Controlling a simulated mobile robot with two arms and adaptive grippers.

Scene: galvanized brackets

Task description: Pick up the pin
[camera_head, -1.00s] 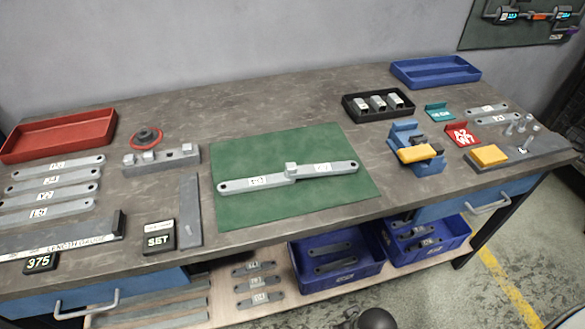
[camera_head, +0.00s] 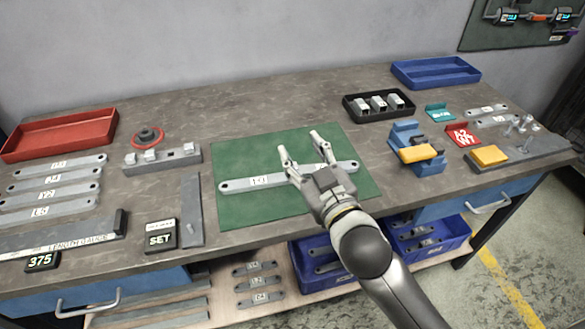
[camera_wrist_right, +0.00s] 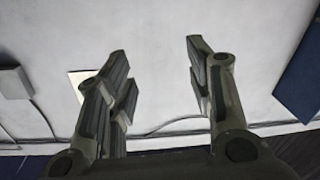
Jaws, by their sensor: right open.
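Several small metal pins (camera_head: 523,122) stand on a grey fixture block (camera_head: 545,149) at the right end of the bench; I cannot tell which one the task means. My right gripper (camera_head: 299,146) is open over the green mat, far to the left of the pins. Its two fingers point toward the back wall. In the right wrist view the open gripper (camera_wrist_right: 157,55) shows spread fingers with nothing between them, only wall behind. A flat metal bar (camera_head: 245,184) lies on the mat, its middle partly hidden by my gripper. My left gripper is not in view.
A yellow-topped blue clamp (camera_head: 430,165), a red A2 W7 holder (camera_head: 462,135) and a black tray of metal blocks (camera_head: 352,113) stand between mat and pins. A blue tray (camera_head: 405,77) is at the back right. Bare bench lies behind the mat.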

